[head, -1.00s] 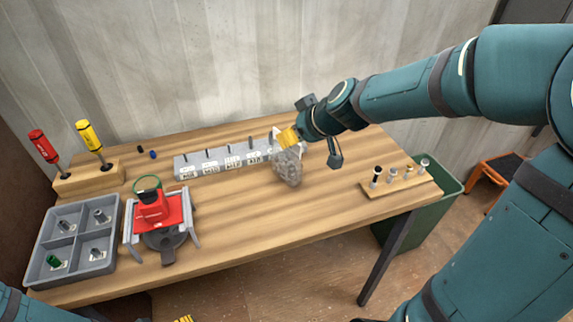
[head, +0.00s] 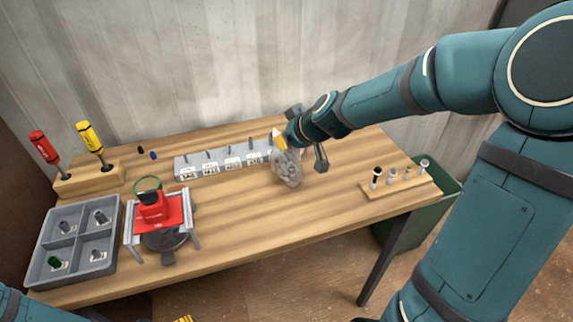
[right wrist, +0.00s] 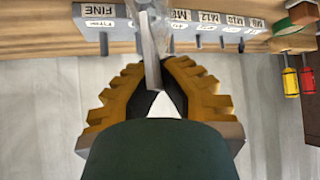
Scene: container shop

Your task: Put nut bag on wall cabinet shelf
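The nut bag (head: 287,170) is a clear, greyish bag at the back middle of the workbench, by the right end of the labelled grey rack. My right gripper (head: 280,142) is at the top of the bag. In the right wrist view its yellow-and-black fingers (right wrist: 157,88) close on the bag's thin upper edge (right wrist: 152,45). Whether the bag's bottom touches the bench is unclear. A yellow tip of my left gripper (head: 183,319) shows at the bottom edge; its opening is cut off. No wall cabinet shelf is in view.
On the workbench (head: 240,215) stand a grey rack (head: 212,171), a red device (head: 160,213), a divided grey tray (head: 115,240), a screwdriver block (head: 90,178) and a wooden peg strip (head: 400,184). A green bin (head: 440,205) is at right. The front middle of the bench is clear.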

